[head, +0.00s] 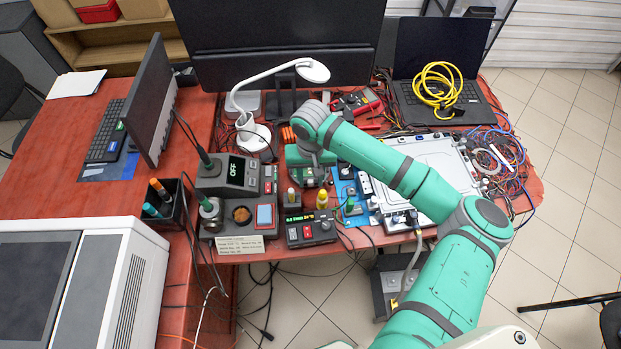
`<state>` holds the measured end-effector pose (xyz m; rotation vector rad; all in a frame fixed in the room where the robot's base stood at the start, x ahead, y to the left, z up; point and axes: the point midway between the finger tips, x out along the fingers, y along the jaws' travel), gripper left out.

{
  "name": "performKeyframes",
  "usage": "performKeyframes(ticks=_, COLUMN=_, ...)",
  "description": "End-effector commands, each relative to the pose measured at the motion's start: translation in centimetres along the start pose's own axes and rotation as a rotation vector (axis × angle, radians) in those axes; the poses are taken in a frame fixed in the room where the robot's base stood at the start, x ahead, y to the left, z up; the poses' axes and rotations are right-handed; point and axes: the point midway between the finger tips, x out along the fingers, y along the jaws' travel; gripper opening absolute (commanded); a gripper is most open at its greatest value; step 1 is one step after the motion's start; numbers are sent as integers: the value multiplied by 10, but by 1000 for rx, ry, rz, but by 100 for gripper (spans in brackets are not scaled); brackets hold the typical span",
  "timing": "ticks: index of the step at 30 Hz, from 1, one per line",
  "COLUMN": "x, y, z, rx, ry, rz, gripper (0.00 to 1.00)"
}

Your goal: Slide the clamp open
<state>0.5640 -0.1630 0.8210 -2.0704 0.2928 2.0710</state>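My teal arm reaches in from the lower right, over the red workbench (70,195), and its wrist bends down near the middle of the bench. My gripper's fingers cannot be made out; the wrist and the clutter under it hide them. I cannot pick out a clamp or coolant hoses for certain in this view. Just below the wrist stand a small yellow-topped part (322,199) and a paler one (292,196), behind a small dark control box (310,229) with red and grey buttons and a lit display.
A station with an "OFF" display (236,171) and a white lamp (313,70) stand left of my wrist. A white instrument (436,170) lies under my forearm. A laptop (437,62) bears a coiled yellow cable (437,88).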

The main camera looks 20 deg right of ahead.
Motion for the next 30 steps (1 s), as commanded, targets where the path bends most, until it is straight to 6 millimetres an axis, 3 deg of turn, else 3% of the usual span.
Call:
performKeyframes(ticks=12, x=-70, y=0, z=-1, rx=-1, ry=3, rz=1, gripper=34)
performKeyframes(ticks=18, x=-96, y=0, z=-1, rx=-2, ry=2, rz=1, gripper=34)
performKeyframes(ticks=30, x=-104, y=0, z=0, rx=-1, ry=0, rz=0, gripper=34)
